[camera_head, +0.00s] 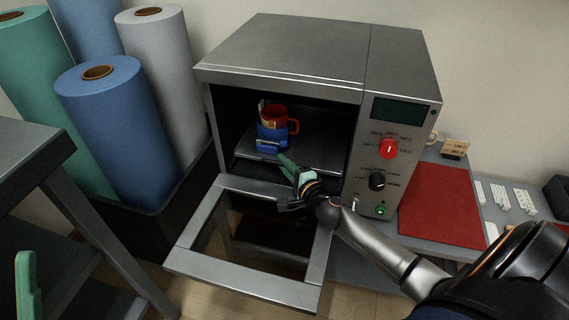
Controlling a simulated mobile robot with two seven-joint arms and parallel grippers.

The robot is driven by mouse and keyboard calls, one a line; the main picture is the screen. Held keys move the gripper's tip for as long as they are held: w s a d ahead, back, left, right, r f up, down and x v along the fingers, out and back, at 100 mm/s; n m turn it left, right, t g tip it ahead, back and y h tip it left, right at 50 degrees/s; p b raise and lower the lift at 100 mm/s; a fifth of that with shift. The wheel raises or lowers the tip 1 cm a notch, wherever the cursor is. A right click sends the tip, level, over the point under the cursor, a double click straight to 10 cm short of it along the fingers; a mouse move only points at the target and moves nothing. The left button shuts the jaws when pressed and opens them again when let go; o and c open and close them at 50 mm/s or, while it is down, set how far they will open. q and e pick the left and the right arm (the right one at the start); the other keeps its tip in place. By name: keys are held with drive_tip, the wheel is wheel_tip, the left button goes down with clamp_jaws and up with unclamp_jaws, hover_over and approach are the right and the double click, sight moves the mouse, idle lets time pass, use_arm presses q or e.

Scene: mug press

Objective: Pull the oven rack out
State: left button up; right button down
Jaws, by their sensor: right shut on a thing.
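The oven (285,50) stands open, its door (240,277) folded down toward me. Inside, a grey rack (250,148) carries a red mug (274,117) sitting in a blue press (268,141). My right gripper (289,168) reaches in over the lowered door and is shut on the rack's front edge; the hand hides part of that edge. One green finger of my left gripper (25,285) shows at the bottom left, away from the oven; the rest is out of the picture.
Tall rolls in green, blue and grey (110,125) stand in a dark bin left of the oven. A grey table (30,150) is at the left. The oven's control panel (385,150) has a red knob. A red mat (440,205) lies on the right counter.

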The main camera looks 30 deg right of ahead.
drive_tip(key=shift+s+a, duration=0.4)
drive_tip(key=shift+a, duration=0.05)
drive_tip(key=s+a+p, duration=0.1)
drive_tip(key=s+a, duration=0.1)
drive_tip(key=s+a+p, duration=0.1)
drive_tip(key=s+a, duration=0.1)
drive_tip(key=a, duration=0.1)
drive_tip(key=shift+s+a, duration=0.15)
drive_tip(key=shift+s, duration=0.15)
drive_tip(key=s+a, duration=0.3)
drive_tip(key=a, duration=0.1)
drive_tip(key=s+a, duration=0.4)
drive_tip(key=shift+p, duration=0.4)
use_arm(q)
drive_tip(key=shift+a+r+m, duration=0.1)
drive_tip(key=shift+r+m, duration=0.2)
drive_tip(key=shift+r, duration=1.15)
use_arm(e)
drive_tip(key=shift+s+a, duration=0.5)
drive_tip(key=shift+a, duration=0.2)
drive_tip(key=c, duration=0.9)
unclamp_jaws()
use_arm(q)
drive_tip(key=shift+s, duration=0.15)
